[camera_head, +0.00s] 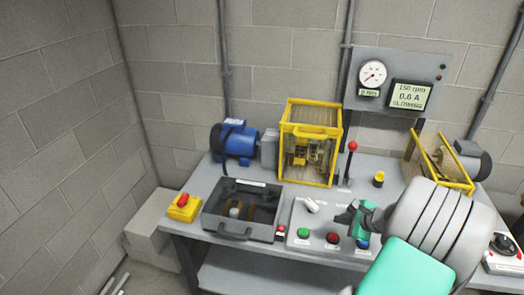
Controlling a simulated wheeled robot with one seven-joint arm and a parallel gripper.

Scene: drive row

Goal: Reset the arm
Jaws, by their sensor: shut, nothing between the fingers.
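My gripper (348,218) is at the end of my grey and green arm, which reaches in from the lower right. It is small and dark in this view, shut and empty. It is over the right part of the control panel (297,241), near the blue button (362,244); I cannot tell whether it touches anything. The panel also has a green button (303,233), a red button (333,238) and a white handle (309,205). My arm hides the panel's right end and part of the bench behind it.
The grey bench (200,240) holds a yellow emergency stop box (184,207), an open dark tray (222,228), a blue motor (236,142), a yellow guard cage (310,110), a red-knobbed lever (351,148) and a tilted yellow guard (425,150). A gauge (372,74) and display (410,95) stand behind.

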